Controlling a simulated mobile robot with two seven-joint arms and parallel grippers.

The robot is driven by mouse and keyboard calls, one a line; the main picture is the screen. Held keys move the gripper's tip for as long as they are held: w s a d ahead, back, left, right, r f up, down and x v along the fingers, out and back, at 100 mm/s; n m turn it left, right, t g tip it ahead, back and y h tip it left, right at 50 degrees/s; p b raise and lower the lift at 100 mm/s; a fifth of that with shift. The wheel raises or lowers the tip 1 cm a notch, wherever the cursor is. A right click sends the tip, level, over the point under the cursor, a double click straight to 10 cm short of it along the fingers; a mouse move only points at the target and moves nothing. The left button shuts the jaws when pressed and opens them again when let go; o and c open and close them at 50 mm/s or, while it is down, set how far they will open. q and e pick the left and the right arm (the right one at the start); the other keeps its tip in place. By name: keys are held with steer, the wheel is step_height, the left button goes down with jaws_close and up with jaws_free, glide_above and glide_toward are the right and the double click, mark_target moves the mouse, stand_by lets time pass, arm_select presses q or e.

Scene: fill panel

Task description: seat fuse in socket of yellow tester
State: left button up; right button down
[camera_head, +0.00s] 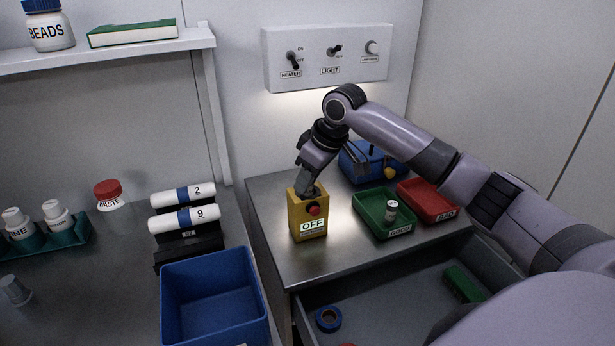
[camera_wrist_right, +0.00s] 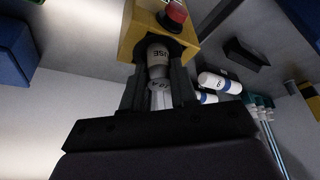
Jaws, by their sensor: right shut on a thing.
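The yellow tester (camera_head: 308,215) stands upright on the metal bench top, with a red button (camera_head: 314,210) and a display reading OFF. My right gripper (camera_head: 306,189) points down at the tester's top. In the wrist view, my right gripper (camera_wrist_right: 159,78) is shut on a pale grey fuse (camera_wrist_right: 158,55) with dark lettering. The fuse's far end is at the dark socket opening in the yellow tester (camera_wrist_right: 140,38); how deep it sits I cannot tell. In the head view the fuse is hidden by the gripper. My left gripper is not in view.
Right of the tester are a green tray (camera_head: 370,221) holding a small pale cylinder (camera_head: 391,210), a red tray (camera_head: 432,209) labelled BAD and a blue box (camera_head: 358,170). An open drawer (camera_head: 400,300) lies below. A blue bin (camera_head: 212,300) stands at left front.

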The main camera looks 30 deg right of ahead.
steer(key=shift+f, duration=0.15)
steer(key=c, duration=0.9)
jaws_free()
steer(key=v, duration=1.2)
steer(key=shift+r, duration=0.25)
steer(key=shift+a+f, duration=0.1)
